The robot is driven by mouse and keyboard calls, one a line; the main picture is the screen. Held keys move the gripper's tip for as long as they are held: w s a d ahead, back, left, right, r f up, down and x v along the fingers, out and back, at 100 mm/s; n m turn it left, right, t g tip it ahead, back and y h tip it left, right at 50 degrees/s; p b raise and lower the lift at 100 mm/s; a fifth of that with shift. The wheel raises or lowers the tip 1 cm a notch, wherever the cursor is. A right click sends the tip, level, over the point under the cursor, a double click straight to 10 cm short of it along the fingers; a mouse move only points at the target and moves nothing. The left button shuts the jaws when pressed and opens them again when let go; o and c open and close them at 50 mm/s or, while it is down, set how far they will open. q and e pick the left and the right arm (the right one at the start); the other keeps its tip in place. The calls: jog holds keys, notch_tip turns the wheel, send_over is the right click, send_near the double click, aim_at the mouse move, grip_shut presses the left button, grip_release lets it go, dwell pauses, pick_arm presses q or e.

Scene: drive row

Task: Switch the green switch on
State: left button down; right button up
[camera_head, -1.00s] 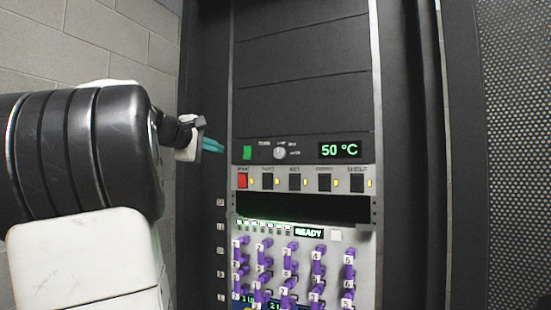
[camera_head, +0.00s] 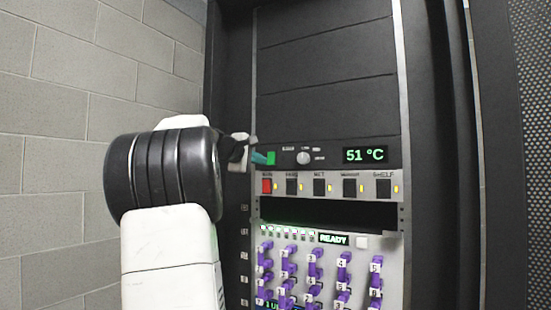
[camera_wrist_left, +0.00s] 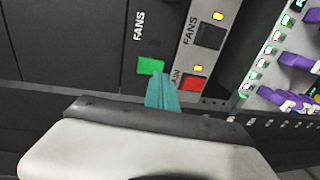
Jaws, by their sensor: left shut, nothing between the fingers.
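The green switch (camera_head: 271,158) sits at the left end of the black panel, left of a round knob (camera_head: 303,158) and the display (camera_head: 366,155) reading 51 °C. In the left wrist view the green switch (camera_wrist_left: 151,65) is beside the word FANS. My left gripper (camera_head: 259,158) is shut and empty, its teal fingertips just left of the green switch. In the left wrist view the fingertips (camera_wrist_left: 162,92) are close beside the switch; I cannot tell whether they touch it. My right gripper is not in view.
Below is a row of rockers: a red switch (camera_head: 267,186) and several black ones with yellow lamps. A grey block wall (camera_head: 65,150) stands at the left.

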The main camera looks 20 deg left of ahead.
aim_at(270, 164)
pick_arm(q)
jog(key=shift+w+d+f, duration=0.1)
jog(key=shift+w+f, duration=0.05)
jog(key=shift+w, duration=0.7)
jog(key=shift+w+f, duration=0.1)
jog(key=shift+w, duration=0.7)
jog(key=shift+w+f, duration=0.15)
jog(key=shift+w, duration=0.15)
jog(key=shift+s, duration=0.1)
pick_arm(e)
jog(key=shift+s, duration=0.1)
